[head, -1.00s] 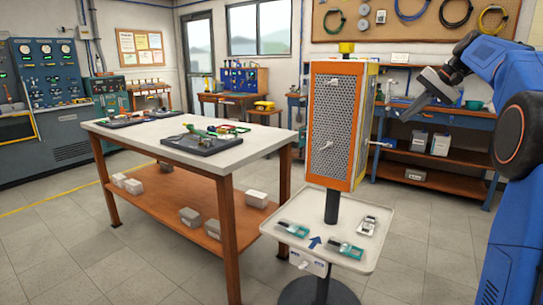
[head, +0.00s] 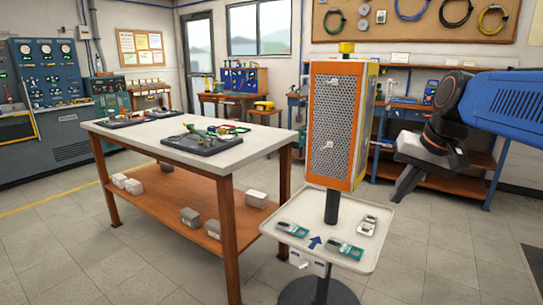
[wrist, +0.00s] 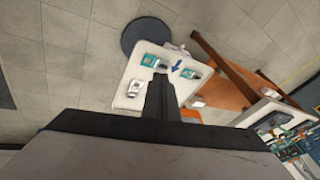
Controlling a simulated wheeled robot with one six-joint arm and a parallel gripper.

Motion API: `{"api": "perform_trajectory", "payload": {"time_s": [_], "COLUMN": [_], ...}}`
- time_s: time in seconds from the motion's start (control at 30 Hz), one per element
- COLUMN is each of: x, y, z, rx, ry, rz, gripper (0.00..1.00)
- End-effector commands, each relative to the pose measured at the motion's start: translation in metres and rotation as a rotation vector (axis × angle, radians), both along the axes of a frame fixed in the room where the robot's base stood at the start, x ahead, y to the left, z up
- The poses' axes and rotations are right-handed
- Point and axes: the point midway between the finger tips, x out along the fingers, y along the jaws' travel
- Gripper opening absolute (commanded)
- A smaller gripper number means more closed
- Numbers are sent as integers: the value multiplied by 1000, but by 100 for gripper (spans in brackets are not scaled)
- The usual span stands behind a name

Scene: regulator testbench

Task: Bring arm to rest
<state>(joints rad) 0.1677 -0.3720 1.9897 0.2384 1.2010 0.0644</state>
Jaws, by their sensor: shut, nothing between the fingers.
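My blue arm reaches in from the right edge of the head view. My gripper (head: 397,195) hangs at its end, pointing down and slightly left, to the right of the orange perforated tower (head: 335,125). It is shut and empty, in the air above and right of the white tray. In the wrist view my gripper (wrist: 161,78) shows as dark shut fingers, with the tray (wrist: 136,99) far below them.
The tray stand (head: 375,210) holds several small teal and white devices around a blue arrow. A wooden workbench (head: 265,145) with boards on it stands to the left. A blue shelf bench (head: 480,185) is behind my arm. Floor at the right is clear.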

Motion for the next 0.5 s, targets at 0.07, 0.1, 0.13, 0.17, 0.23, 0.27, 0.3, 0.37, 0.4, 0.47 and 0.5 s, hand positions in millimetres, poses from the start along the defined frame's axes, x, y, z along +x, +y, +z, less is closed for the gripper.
{"api": "perform_trajectory", "payload": {"time_s": [0.07, 0.1, 0.13, 0.17, 0.23, 0.27, 0.3, 0.37, 0.4, 0.47, 0.5], "x": [-28, -40, -50, -59, -80, -89, -101, -119, -130, -145, -154], "y": [6, 8, 10, 11, 13, 14, 15, 16, 16, 16, 15], "z": [-19, -28, -36, -44, -63, -71, -82, -99, -111, -127, -137], "rx": [-34, -51, -65, -76, -107, -119, -137, -163, -179, -203, -216], "ry": [-7, -12, -15, -17, -24, -28, -34, -40, -46, -52, -57], "rz": [26, 39, 49, 58, 82, 92, 107, 128, 144, 165, 177], "gripper": [0, 0, 0, 0, 0, 0, 0, 0, 0, 0, 0]}}
